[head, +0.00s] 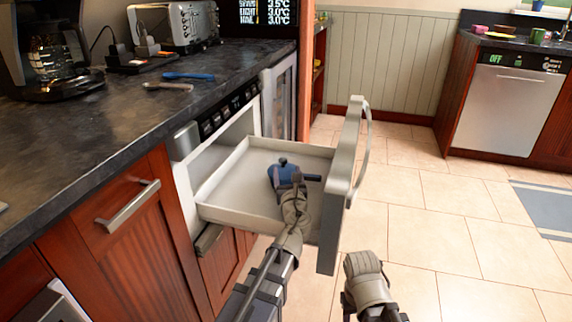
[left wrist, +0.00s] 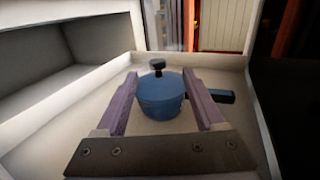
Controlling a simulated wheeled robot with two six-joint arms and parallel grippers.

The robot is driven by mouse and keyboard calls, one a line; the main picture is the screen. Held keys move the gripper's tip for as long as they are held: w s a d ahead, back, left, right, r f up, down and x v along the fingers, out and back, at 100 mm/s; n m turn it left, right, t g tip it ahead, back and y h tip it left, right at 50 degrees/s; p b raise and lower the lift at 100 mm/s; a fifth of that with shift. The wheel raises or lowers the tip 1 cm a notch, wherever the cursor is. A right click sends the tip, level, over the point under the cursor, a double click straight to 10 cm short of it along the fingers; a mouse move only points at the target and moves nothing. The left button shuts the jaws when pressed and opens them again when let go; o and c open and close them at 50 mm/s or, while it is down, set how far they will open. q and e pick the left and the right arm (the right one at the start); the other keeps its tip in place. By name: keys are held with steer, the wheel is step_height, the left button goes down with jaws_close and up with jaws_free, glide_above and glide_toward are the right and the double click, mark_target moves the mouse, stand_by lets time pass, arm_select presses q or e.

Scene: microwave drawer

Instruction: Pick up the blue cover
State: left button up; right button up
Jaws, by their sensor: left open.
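The blue cover (head: 282,163) is the lid, with a dark knob, on a small blue pot (head: 275,181) with a dark handle. The pot sits in the open microwave drawer (head: 245,215). In the left wrist view the cover (left wrist: 160,82) and its knob show between and beyond my fingers. My left gripper (left wrist: 160,86) is open, with a finger on each side of the pot in that view. In the head view my left gripper (head: 298,184) is over the drawer beside the pot and partly hides it. I cannot tell whether the fingers touch it.
The drawer's tall front panel with a curved handle (head: 364,150) stands to the right of my left arm. The dark counter (head: 60,150) on the left holds a coffee maker, a toaster (head: 178,27) and a blue utensil (head: 188,76).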

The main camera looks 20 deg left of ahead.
mark_target(283, 162)
arm_select(q)
steer(key=shift+x, duration=1.2)
steer(key=shift+a+x, duration=0.2)
steer(key=shift+x, duration=2.8)
steer(key=shift+s+f, duration=0.1)
steer(key=shift+f, duration=0.1)
jaws_close()
